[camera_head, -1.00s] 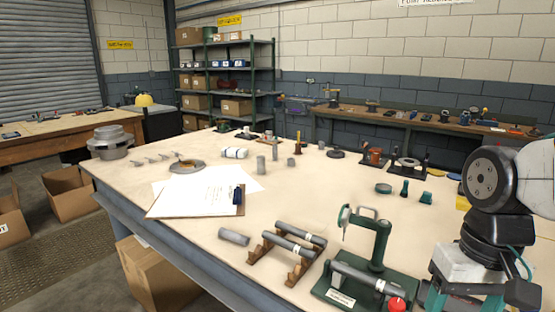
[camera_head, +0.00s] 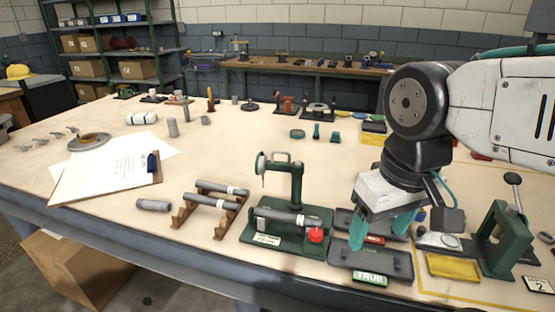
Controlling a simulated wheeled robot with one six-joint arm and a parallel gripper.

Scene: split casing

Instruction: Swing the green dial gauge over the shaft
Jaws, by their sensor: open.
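The green dial gauge (camera_head: 261,164) hangs at the left end of the arm of a green stand (camera_head: 297,190), with a grey handle on top. Below it, a grey shaft (camera_head: 276,215) with a white band lies across the stand's green base, a red knob at its right end. The gauge appears to be left of the shaft's middle and above it. My gripper (camera_head: 382,232) points down to the right of the stand, over dark trays. Its teal fingers are apart with nothing seen between them, and it does not touch the gauge or stand.
A wooden rack (camera_head: 208,210) with grey shafts stands left of the gauge stand, with a loose grey cylinder (camera_head: 154,205) beside it. A clipboard (camera_head: 105,178) lies further left. A green lever press (camera_head: 503,235) and yellow tray (camera_head: 453,266) are at right. The table behind the stand is mostly clear.

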